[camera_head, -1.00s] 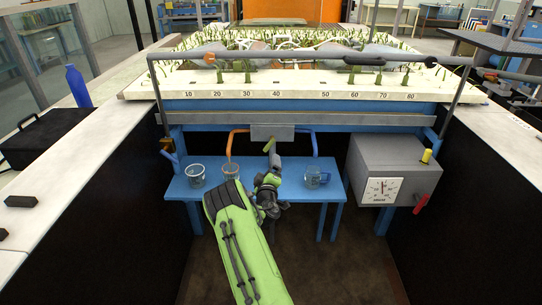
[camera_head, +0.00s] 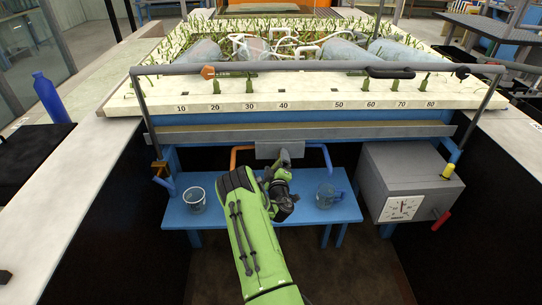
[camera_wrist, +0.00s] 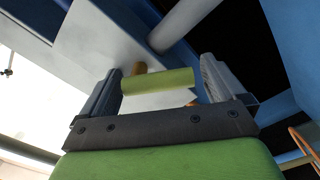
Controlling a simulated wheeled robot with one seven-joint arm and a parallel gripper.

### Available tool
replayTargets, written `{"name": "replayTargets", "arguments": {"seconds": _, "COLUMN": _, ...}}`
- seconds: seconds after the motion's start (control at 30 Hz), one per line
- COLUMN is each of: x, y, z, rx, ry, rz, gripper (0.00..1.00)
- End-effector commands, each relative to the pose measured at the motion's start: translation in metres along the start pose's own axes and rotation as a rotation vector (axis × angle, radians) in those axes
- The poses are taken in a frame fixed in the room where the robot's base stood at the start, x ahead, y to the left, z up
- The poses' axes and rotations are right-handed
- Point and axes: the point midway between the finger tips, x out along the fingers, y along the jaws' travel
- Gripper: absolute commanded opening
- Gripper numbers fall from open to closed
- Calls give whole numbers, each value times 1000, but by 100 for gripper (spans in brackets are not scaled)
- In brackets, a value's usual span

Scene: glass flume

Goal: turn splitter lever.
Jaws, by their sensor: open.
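The grey splitter box (camera_head: 266,150) hangs under the front edge of the flume, with an orange pipe (camera_head: 236,153) on its left and a blue pipe (camera_head: 328,155) on its right. My gripper (camera_head: 285,157) is in front of the box's right part, where the lever is hidden from the head view. In the wrist view, my gripper (camera_wrist: 160,83) is open. A short yellow-green bar, seemingly the splitter lever (camera_wrist: 158,80), lies crosswise between its two fingers. A brown stub shows behind it. Whether the fingers touch the bar I cannot tell.
A clear beaker (camera_head: 197,198) and a blue-handled mug (camera_head: 327,196) stand on the blue bench (camera_head: 318,216) below. The grey dial box (camera_head: 393,180), with a red lever (camera_head: 441,220), is to the right. Dark side walls bound the space.

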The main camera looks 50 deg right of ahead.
Motion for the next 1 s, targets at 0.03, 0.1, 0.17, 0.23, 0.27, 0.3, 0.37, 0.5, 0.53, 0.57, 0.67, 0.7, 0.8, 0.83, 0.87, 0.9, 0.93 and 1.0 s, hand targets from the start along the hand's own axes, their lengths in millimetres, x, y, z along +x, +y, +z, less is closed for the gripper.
{"name": "replayTargets", "arguments": {"seconds": 0.03, "x": 0, "y": 0, "z": 1, "rx": 0, "ry": -1, "rz": -1, "gripper": 97}}
{"name": "replayTargets", "arguments": {"seconds": 0.1, "x": 0, "y": 0, "z": 1, "rx": 0, "ry": 0, "rz": -1, "gripper": 97}}
{"name": "replayTargets", "arguments": {"seconds": 0.17, "x": 0, "y": 0, "z": 1, "rx": 0, "ry": 0, "rz": -1, "gripper": 97}}
{"name": "replayTargets", "arguments": {"seconds": 0.23, "x": 0, "y": 0, "z": 1, "rx": 0, "ry": 0, "rz": -1, "gripper": 97}}
{"name": "replayTargets", "arguments": {"seconds": 0.27, "x": 0, "y": 0, "z": 1, "rx": 0, "ry": 0, "rz": -1, "gripper": 92}}
{"name": "replayTargets", "arguments": {"seconds": 0.3, "x": 0, "y": 0, "z": 1, "rx": 0, "ry": 0, "rz": -1, "gripper": 86}}
{"name": "replayTargets", "arguments": {"seconds": 0.37, "x": 0, "y": 0, "z": 1, "rx": 0, "ry": 0, "rz": -1, "gripper": 77}}
{"name": "replayTargets", "arguments": {"seconds": 0.5, "x": 0, "y": 0, "z": 0, "rx": 0, "ry": 1, "rz": -1, "gripper": 55}}
{"name": "replayTargets", "arguments": {"seconds": 0.53, "x": 0, "y": 0, "z": 0, "rx": 0, "ry": 1, "rz": -1, "gripper": 51}}
{"name": "replayTargets", "arguments": {"seconds": 0.57, "x": 0, "y": 0, "z": 0, "rx": 0, "ry": 1, "rz": -1, "gripper": 46}}
{"name": "replayTargets", "arguments": {"seconds": 0.67, "x": 0, "y": 0, "z": 0, "rx": 0, "ry": 1, "rz": -1, "gripper": 46}}
{"name": "replayTargets", "arguments": {"seconds": 0.7, "x": 0, "y": 0, "z": 0, "rx": -1, "ry": 1, "rz": -1, "gripper": 46}}
{"name": "replayTargets", "arguments": {"seconds": 0.8, "x": 0, "y": 0, "z": 0, "rx": -3, "ry": 1, "rz": -1, "gripper": 46}}
{"name": "replayTargets", "arguments": {"seconds": 0.83, "x": 0, "y": 0, "z": 0, "rx": -3, "ry": 1, "rz": -1, "gripper": 46}}
{"name": "replayTargets", "arguments": {"seconds": 0.87, "x": 0, "y": 0, "z": 0, "rx": -4, "ry": 1, "rz": -1, "gripper": 46}}
{"name": "replayTargets", "arguments": {"seconds": 0.9, "x": 0, "y": 0, "z": 0, "rx": -5, "ry": 1, "rz": -1, "gripper": 46}}
{"name": "replayTargets", "arguments": {"seconds": 0.93, "x": 0, "y": 0, "z": 0, "rx": -6, "ry": 2, "rz": -1, "gripper": 46}}
{"name": "replayTargets", "arguments": {"seconds": 1.0, "x": 0, "y": -1, "z": 0, "rx": -9, "ry": 2, "rz": -1, "gripper": 46}}
